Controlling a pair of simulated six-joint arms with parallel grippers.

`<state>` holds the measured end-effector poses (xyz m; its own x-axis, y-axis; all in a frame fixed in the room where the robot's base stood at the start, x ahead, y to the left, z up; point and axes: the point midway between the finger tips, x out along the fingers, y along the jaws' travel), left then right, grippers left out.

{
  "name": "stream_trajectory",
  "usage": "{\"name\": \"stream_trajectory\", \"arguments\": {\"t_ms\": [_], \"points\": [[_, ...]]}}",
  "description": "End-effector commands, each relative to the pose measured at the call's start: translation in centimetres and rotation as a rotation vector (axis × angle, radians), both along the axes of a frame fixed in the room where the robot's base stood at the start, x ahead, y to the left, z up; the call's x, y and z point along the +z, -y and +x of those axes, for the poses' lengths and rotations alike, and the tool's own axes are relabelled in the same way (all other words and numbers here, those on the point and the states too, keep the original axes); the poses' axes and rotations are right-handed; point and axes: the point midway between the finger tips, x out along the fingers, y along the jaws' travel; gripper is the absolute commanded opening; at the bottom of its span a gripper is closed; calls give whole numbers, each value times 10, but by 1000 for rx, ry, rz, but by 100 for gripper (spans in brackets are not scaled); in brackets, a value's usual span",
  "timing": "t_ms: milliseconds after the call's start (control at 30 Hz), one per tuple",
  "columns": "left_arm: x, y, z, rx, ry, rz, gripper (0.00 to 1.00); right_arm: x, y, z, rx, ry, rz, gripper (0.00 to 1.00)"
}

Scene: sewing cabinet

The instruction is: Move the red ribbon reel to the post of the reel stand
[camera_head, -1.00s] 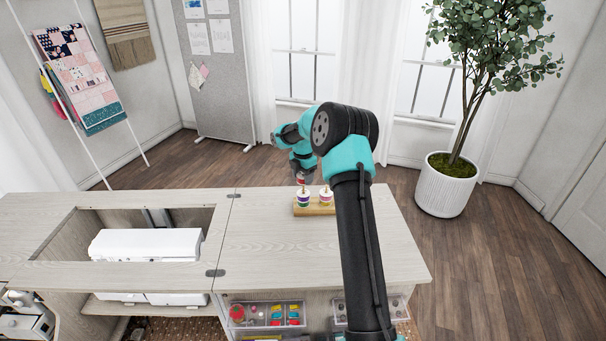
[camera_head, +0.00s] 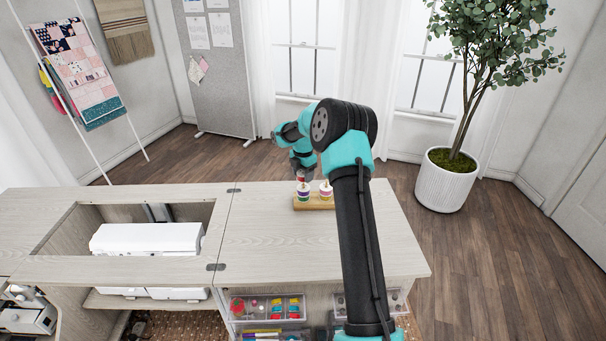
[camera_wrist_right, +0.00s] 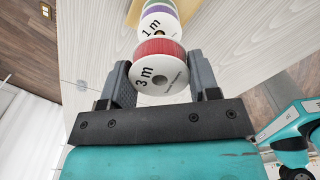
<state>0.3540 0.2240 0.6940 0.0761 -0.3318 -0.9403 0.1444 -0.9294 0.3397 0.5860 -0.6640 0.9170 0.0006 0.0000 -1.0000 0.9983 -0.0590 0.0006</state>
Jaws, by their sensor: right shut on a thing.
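The red ribbon reel (camera_wrist_right: 158,68) has white faces; the one facing the right wrist camera is marked "3 m". My right gripper (camera_wrist_right: 160,90) is shut on it, one finger on each side. In the head view the right gripper (camera_head: 302,173) holds the red reel (camera_head: 301,180) just behind and above the wooden reel stand (camera_head: 315,205). A purple-and-green reel (camera_head: 303,194) and another reel (camera_head: 326,193) stand on it, with post tips showing above them. My right arm hides the stand's right end. My left gripper is not in view.
The cabinet top (camera_head: 262,225) is clear left of the stand. Further left, a white sewing machine (camera_head: 146,239) sits in an opening. Clear bins (camera_head: 266,308) of small items are below the top. A potted tree (camera_head: 447,182) stands on the floor at right.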

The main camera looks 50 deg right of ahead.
Motion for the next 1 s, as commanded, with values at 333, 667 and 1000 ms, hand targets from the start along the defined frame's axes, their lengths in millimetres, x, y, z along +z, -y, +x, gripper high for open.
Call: {"name": "stream_trajectory", "arguments": {"t_ms": [333,667,1000], "points": [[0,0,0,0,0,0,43,-5,0,0,0,0,0,33],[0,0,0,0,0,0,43,-11,0,0,0,-1,0,33],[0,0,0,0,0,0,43,-18,0,0,0,0,0,33]]}}
